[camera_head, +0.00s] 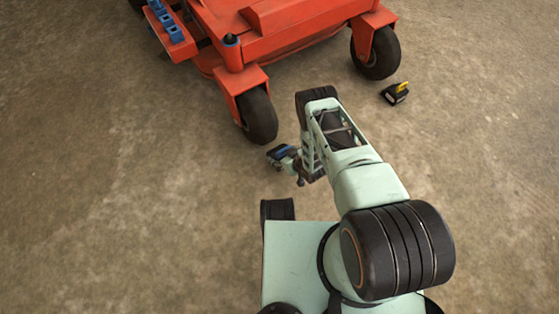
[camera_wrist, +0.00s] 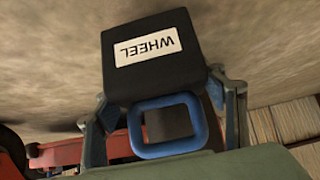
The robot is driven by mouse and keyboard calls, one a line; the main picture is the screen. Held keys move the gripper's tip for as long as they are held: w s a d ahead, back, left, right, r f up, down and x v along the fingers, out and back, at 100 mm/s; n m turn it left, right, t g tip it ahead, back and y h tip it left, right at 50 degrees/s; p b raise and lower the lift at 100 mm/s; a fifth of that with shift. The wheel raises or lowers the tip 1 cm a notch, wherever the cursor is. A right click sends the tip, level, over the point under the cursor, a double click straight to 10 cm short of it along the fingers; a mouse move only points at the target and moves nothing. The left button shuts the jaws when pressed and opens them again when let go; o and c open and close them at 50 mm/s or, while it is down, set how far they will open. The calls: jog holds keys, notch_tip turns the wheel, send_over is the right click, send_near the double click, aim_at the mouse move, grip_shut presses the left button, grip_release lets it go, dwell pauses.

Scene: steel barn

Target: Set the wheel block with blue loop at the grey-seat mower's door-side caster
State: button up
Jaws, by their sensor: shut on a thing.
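My gripper (camera_head: 292,166) is shut on the wheel block (camera_wrist: 150,55), a black block with a white label reading WHEEL, upside down in the wrist view. Its blue loop (camera_wrist: 168,126) faces the gripper, with a finger on either side. In the head view the block (camera_head: 276,152) is small and partly covered by the gripper, held just below and right of the orange mower's left caster (camera_head: 258,115), apart from it. The mower (camera_head: 265,35) also has a right caster (camera_head: 377,53). Its seat is out of view, and I cannot tell which caster is door-side.
Another black block with a yellow loop (camera_head: 396,93) lies on the floor beside the right caster. A blue-fitted red bar (camera_head: 170,28) is at the mower's left. The concrete floor (camera_head: 110,190) is clear at left. Stacked pale slats (camera_wrist: 285,125) show at right in the wrist view.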

aim_at(279, 159)
jog(key=shift+a+f, duration=0.2)
jog(key=shift+a, duration=0.05)
jog(key=f+b, duration=0.1)
jog(key=f, duration=0.1)
jog(key=f+b, duration=0.1)
jog(key=shift+s+a+f, duration=0.1)
jog(key=shift+a+f, duration=0.1)
jog(key=shift+f, duration=0.15)
jog(key=shift+r, duration=0.1)
jog(key=o, duration=1.6)
jog(key=shift+f, duration=0.2)
jog(key=shift+r, duration=0.2)
